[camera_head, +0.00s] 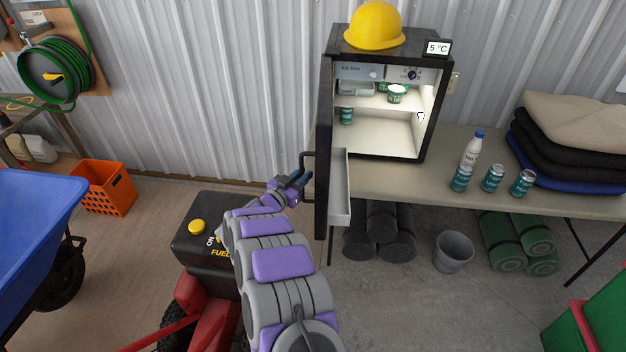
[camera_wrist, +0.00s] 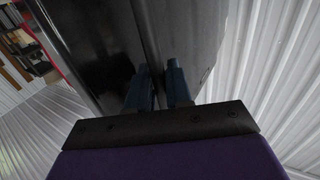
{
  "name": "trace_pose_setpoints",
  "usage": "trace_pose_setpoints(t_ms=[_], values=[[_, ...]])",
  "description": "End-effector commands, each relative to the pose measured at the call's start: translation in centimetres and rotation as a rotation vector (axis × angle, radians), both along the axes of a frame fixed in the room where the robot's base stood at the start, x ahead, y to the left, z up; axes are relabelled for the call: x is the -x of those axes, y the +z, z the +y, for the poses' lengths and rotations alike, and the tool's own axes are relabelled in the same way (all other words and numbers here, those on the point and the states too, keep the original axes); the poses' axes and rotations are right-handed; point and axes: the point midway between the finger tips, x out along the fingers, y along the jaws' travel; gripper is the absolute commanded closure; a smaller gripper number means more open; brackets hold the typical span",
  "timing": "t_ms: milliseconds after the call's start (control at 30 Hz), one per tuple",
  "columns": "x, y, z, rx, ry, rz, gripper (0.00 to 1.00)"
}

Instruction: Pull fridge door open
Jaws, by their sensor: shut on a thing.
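The small black fridge (camera_head: 428,110) stands on a beige table, and its lit inside shows. Its door (camera_head: 324,130) is swung open toward me and is seen nearly edge-on, with a white inner shelf (camera_head: 340,185). The black bar handle (camera_head: 306,158) is on the door's outer, left side. My gripper (camera_head: 297,180) is at the lower part of this handle, shut on it. In the wrist view the two dark blue fingers of my gripper (camera_wrist: 160,85) stand either side of the handle bar (camera_wrist: 149,35), in front of the dark door face (camera_wrist: 95,45).
A yellow helmet (camera_head: 374,25) and a temperature display (camera_head: 437,48) sit on the fridge. A bottle (camera_head: 472,148), cans (camera_head: 492,178) and folded cloths stand on the table (camera_head: 395,180). A red machine with a black tank (camera_head: 205,240) is beside my arm.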

Motion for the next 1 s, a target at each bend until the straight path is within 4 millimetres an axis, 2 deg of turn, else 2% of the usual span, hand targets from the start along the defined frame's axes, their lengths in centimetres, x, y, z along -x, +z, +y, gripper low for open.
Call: trace_pose_setpoints(t_ms=[300,800,833,1000], values=[[-0.4,-0.1,1.8,-0.001,0.003,0.001,1.0],[-0.5,-0.1,2.0,0.001,0.002,0.002,1.0],[-0.5,-0.1,2.0,0.001,0.002,0.002,0.79],[-0.5,-0.1,2.0,0.001,0.001,0.002,0.64]])
